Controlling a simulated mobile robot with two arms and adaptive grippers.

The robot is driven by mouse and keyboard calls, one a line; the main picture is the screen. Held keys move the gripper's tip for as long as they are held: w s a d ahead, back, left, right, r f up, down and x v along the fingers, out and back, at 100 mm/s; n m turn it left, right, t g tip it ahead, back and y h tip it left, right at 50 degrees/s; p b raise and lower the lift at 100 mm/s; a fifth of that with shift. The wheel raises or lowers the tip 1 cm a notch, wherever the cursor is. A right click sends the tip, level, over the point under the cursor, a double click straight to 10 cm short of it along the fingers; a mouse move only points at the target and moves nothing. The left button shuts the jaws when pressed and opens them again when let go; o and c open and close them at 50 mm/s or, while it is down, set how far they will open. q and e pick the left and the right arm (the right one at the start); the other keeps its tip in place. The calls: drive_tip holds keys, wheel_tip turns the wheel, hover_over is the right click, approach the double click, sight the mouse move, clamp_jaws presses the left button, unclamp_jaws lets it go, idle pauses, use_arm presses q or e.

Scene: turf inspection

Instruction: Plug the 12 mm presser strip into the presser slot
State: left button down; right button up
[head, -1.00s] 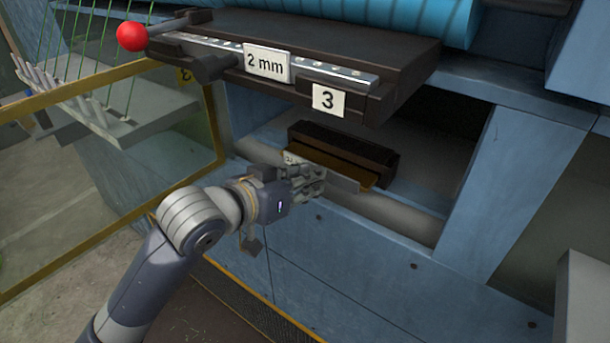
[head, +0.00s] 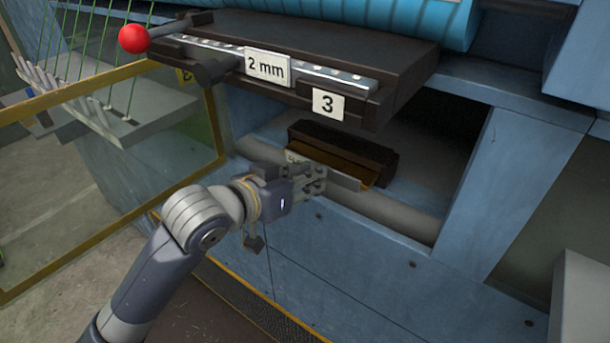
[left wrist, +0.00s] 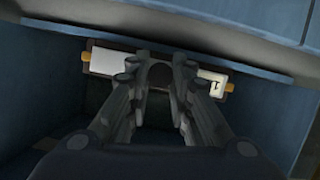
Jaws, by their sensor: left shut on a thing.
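My right gripper is not in view.
Above the recess juts a dark shelf (head: 330,45) with a metal rail, a "2 mm" label, a "3" label and a red ball knob (head: 133,38). A round grey bar (head: 395,215) crosses the recess. A yellow-framed clear panel (head: 120,180) stands at left.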

sight(320, 163)
use_arm(q)
drive_tip(key=shift+w+d+p, duration=0.3)
drive_tip(key=shift+w+d, duration=0.35)
drive_tip(key=shift+w, duration=0.25)
drive_tip(key=shift+w+d+p, duration=0.3)
drive_tip(key=shift+w+d, duration=0.35)
drive_tip(key=shift+w, duration=0.25)
drive_tip(key=c, duration=1.3)
unclamp_jaws()
drive_tip(key=shift+c, duration=0.2)
drive_tip(key=shift+f, duration=0.1)
drive_tip(key=shift+s+a, duration=0.15)
drive_tip(key=v, duration=1.1)
drive_tip(key=shift+s+a+r, duration=0.2)
drive_tip(key=shift+s+r, duration=0.05)
drive_tip(key=shift+r, duration=0.1)
